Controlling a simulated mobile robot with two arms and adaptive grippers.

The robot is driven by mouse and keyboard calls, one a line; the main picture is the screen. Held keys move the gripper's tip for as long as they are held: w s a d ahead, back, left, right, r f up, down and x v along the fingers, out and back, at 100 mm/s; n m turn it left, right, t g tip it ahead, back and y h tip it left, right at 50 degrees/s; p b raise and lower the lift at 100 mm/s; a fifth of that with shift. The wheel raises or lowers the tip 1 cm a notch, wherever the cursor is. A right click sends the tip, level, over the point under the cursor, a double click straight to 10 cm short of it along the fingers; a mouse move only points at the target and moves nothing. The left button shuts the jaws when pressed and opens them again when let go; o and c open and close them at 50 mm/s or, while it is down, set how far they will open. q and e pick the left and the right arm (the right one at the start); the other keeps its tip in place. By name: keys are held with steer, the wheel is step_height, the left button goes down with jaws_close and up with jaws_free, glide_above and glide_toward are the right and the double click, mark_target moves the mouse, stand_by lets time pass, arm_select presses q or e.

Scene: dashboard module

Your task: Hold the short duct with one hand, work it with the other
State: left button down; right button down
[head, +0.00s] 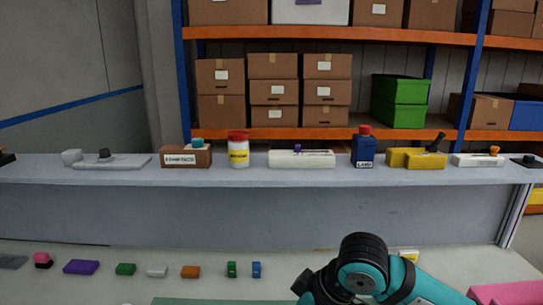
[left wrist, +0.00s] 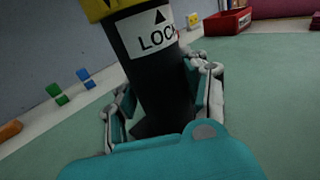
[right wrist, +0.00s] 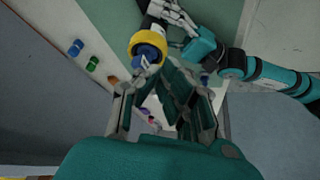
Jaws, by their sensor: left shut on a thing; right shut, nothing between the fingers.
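The short duct is a dark tube (left wrist: 150,75) with a white label reading "LOC" and a yellow collar (left wrist: 105,8) at its upper end. My left gripper (left wrist: 160,88) is shut around the tube and holds it tilted in the left wrist view. In the right wrist view the yellow collar (right wrist: 146,42) shows at the top with a blue part at its end, beside my left gripper's fingers. My right gripper (right wrist: 172,82) is shut and empty, its fingertips just below the collar; I cannot tell whether they touch it. Neither gripper shows in the head view.
A grey raised shelf (head: 230,178) carries several items, including a white bottle (head: 238,150) and a blue container (head: 363,150). Small coloured blocks (head: 190,271) lie in a row on the bench below. A red bin (left wrist: 228,22) stands on the bench. Racks with boxes are behind.

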step_height(320, 180, down, 7)
stand_by(0.5)
steer(key=shift+w+a+r, duration=0.1)
steer(key=shift+w+a, duration=0.05)
steer(key=shift+w, duration=0.05)
stand_by(0.7)
steer(key=shift+w, duration=0.1)
steer(key=shift+w+d, duration=0.45)
steer(key=shift+w, duration=0.2)
steer(key=shift+w+d, duration=0.4)
steer(key=shift+w, duration=0.4)
steer(key=shift+d, duration=0.1)
stand_by(0.4)
